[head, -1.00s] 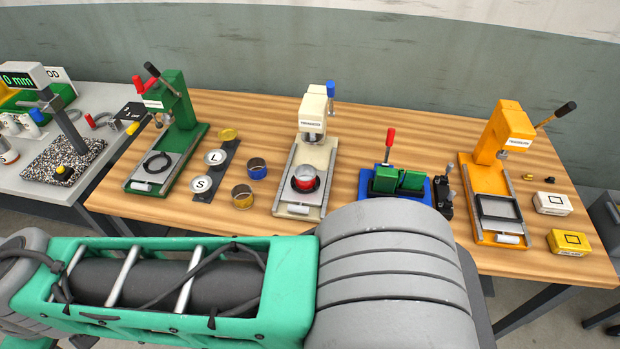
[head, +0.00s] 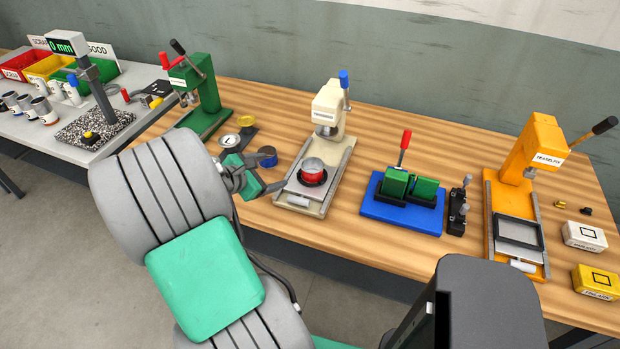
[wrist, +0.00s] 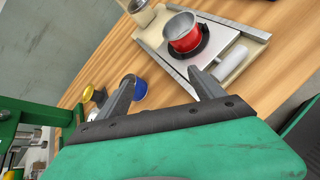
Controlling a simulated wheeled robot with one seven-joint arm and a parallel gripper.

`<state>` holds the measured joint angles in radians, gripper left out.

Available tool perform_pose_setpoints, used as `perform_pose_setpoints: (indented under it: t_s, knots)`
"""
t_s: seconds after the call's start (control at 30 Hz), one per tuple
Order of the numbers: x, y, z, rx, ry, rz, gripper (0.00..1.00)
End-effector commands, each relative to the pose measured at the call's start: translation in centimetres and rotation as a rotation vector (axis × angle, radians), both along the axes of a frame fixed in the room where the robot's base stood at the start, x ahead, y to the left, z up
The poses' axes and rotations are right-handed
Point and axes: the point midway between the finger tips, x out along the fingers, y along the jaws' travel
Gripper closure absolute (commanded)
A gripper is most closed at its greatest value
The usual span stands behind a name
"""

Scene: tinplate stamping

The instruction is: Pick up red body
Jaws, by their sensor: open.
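The red body (head: 312,172) is a short round tin with a red side and a silvery open top. It sits upright in the dark round holder on the sliding plate of the cream press (head: 328,110). In the wrist view the red body (wrist: 183,33) is at the upper right, beyond the fingertips. My gripper (head: 262,186) is to the left of the red body in the head view, apart from it. In the wrist view my gripper (wrist: 163,82) has its two fingers spread with nothing between them.
A blue can (head: 267,156) stands close behind my gripper. A green press (head: 203,100) is at the left. A blue base with green blocks (head: 402,212) and an orange press (head: 520,190) stand to the right. Bare wood (head: 250,95) lies behind the presses.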

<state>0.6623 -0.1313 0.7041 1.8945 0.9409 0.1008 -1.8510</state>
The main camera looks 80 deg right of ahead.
Motion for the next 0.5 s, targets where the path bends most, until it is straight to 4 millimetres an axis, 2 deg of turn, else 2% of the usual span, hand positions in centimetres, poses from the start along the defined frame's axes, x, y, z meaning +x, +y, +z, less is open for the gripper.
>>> perform_pose_setpoints:
  t_s: [0.03, 0.13, 0.23, 0.5]
  knots:
    - [-3.0, -1.6, -1.0, -0.012, 0.147, 0.004, 0.23]
    - [-6.5, -3.3, -1.0, -0.020, 0.365, 0.024, 0.23]
    - [-8.1, -4.1, -0.9, -0.017, 0.452, 0.031, 0.23]
    - [-10.0, -7.2, -2.1, -0.016, 0.460, 0.031, 0.23]
